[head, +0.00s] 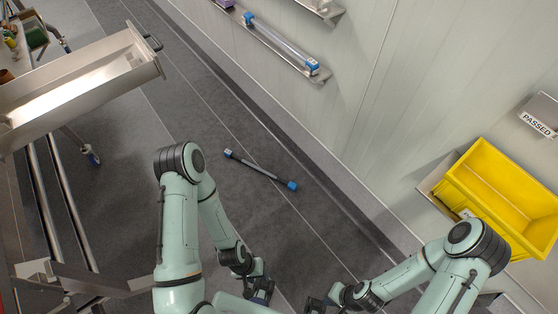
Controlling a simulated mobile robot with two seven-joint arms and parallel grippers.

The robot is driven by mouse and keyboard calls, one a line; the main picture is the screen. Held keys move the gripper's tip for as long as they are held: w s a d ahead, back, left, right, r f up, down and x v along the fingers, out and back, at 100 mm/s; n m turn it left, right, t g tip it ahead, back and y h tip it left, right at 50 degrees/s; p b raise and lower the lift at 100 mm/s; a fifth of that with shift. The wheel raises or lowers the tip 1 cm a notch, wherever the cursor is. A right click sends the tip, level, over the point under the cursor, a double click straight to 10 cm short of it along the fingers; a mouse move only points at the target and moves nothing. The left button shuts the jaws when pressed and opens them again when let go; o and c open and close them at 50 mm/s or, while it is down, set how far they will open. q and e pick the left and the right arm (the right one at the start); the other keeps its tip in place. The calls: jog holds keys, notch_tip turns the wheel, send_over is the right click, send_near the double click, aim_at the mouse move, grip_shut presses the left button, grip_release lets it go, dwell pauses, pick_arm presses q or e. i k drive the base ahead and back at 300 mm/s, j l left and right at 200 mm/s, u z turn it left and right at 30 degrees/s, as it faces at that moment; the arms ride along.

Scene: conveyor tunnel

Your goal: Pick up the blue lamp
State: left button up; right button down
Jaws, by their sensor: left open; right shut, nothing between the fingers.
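A dark grey rod with blue ends (262,171) lies on the floor ahead of my arms. A clear tube with blue end caps (280,43) lies on a wall shelf at the top. I cannot tell for certain which of these two is the blue lamp. My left gripper (261,294) is low in the middle of the head view, open, and apart from both. My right gripper (314,304) is at the bottom edge, to the right of the left one. It is shut and empty, and partly cut off by the frame.
An open drawer or tray (75,88) on a wheeled metal frame stands at the left. A yellow bin (497,203) sits on a wall shelf at the right, below a "PASSED" sign (537,124). The wall runs diagonally along the right. The grey floor around the rod is clear.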

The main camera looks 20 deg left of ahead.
aim_at(292, 186)
jog(key=i+j+z, duration=0.25)
jog(key=i+j, duration=0.2)
jog(key=j, duration=0.2)
jog(key=i+j+z, duration=0.15)
jog(key=j, duration=0.2)
jog(key=i+j, duration=0.2)
jog(key=j, duration=0.15)
jog(key=i+j, duration=0.15)
jog(key=j, duration=0.25)
jog(key=i+j, duration=0.2)
jog(key=j, duration=0.15)
jog(key=i+j, duration=0.15)
jog(key=j, duration=0.25)
